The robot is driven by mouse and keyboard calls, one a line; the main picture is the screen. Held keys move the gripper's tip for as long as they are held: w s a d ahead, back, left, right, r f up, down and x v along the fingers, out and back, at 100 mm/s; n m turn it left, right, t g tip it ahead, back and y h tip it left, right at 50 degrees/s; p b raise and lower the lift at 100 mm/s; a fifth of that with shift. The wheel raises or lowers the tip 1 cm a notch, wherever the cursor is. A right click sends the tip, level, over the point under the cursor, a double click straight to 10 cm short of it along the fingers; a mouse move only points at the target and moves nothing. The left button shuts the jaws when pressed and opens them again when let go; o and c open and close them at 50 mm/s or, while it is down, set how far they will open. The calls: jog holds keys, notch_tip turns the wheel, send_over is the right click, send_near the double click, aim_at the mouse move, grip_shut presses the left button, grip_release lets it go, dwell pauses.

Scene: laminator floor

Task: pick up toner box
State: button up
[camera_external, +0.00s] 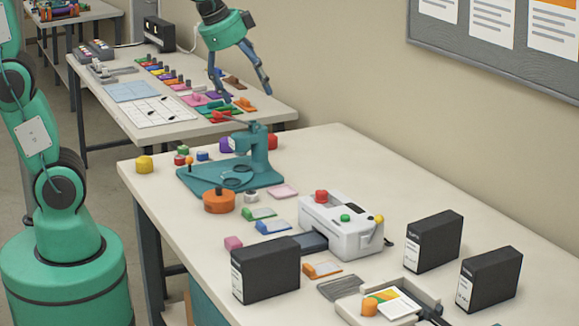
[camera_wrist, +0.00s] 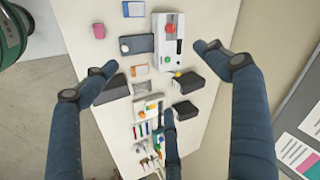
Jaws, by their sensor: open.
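Three black toner boxes with white label strips stand upright on the near table. In the external view, one (camera_external: 270,270) is at the front left, one (camera_external: 436,240) at the right behind the tray, and one (camera_external: 490,278) at the far right. In the wrist view, one box (camera_wrist: 117,88) is at the left, partly behind a finger; two (camera_wrist: 188,83) (camera_wrist: 184,109) are at the right. My gripper (camera_external: 241,92) is open and empty, high above the table's back part, apart from every box. Its spread fingers also show in the wrist view (camera_wrist: 155,68).
A white laminator (camera_external: 342,225) stands between the boxes. A tray (camera_external: 362,312) with cards is at the front. A teal press (camera_external: 245,170) stands further back. Small coloured pieces lie around. A wall with a notice board (camera_external: 490,45) borders the right side.

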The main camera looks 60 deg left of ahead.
jog(key=w+d+r+m+p, duration=0.1)
jog(key=w+d+m+p, duration=0.2)
jog(key=w+d+m, duration=0.7)
jog(key=m+p, duration=0.9)
jog(key=m, duration=0.8)
send_over(489, 255)
jog(key=s, duration=0.5)
notch_tip(489, 255, down, 21)
jog(key=shift+w+g, duration=0.15)
jog(key=shift+g, duration=0.15)
jog(key=shift+f, duration=0.1)
jog(key=shift+b+x, duration=0.3)
jog(key=shift+x, duration=3.95)
jog(key=shift+f, duration=0.15)
